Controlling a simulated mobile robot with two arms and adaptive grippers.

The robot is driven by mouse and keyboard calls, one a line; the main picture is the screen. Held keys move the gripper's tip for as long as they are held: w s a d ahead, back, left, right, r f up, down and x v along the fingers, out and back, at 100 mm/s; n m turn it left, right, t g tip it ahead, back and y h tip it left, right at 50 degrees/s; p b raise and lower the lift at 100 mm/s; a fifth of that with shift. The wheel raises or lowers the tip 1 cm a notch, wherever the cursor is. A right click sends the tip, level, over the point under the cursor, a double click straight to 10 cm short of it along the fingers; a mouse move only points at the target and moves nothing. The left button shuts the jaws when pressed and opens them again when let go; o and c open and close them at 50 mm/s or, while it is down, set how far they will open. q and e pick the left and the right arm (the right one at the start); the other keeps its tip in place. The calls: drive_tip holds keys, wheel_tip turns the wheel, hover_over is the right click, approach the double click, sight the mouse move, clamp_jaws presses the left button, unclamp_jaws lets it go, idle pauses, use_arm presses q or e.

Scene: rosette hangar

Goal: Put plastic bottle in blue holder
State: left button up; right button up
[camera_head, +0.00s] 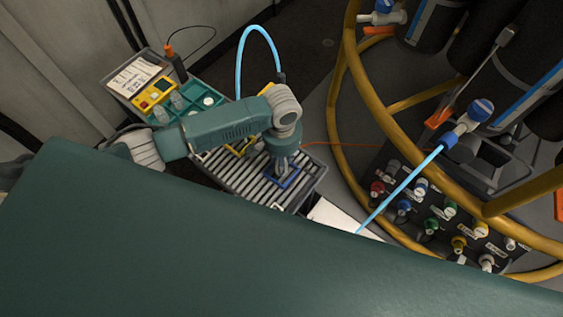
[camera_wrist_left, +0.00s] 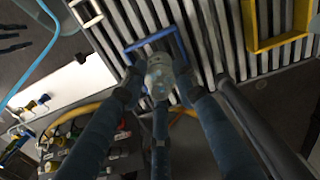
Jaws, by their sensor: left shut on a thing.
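My left gripper (camera_head: 282,170) reaches down over the slatted grey surface (camera_head: 226,176). In the left wrist view, its fingers (camera_wrist_left: 160,88) are shut on a clear, pale plastic bottle (camera_wrist_left: 158,72). The blue holder (camera_wrist_left: 151,39) is a square frame lying on the slats, directly beneath and around the bottle as seen from the wrist. In the head view, the blue holder (camera_head: 290,183) shows partly behind the gripper, and the held bottle is hidden. I cannot tell whether the bottle touches the bottom. My right gripper is not in view.
A yellow holder (camera_wrist_left: 268,45) lies beside the blue one. A teal tray (camera_head: 207,100) with clear bottles (camera_head: 177,101) stands behind. A light-blue hose (camera_head: 240,55) arches behind my arm. Yellow rails (camera_head: 337,115) and a panel of coloured connectors (camera_head: 430,215) stand to the right.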

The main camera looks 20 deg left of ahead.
use_arm(q)
drive_tip(key=shift+f, duration=0.9)
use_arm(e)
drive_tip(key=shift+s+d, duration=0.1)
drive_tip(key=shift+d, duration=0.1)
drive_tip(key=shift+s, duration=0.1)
use_arm(q)
drive_tip(key=shift+f, duration=0.1)
drive_tip(key=o, duration=0.8)
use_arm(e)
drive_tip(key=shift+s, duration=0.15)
use_arm(q)
wheel_tip(320, 180, up, 12)
drive_tip(key=shift+r, duration=0.2)
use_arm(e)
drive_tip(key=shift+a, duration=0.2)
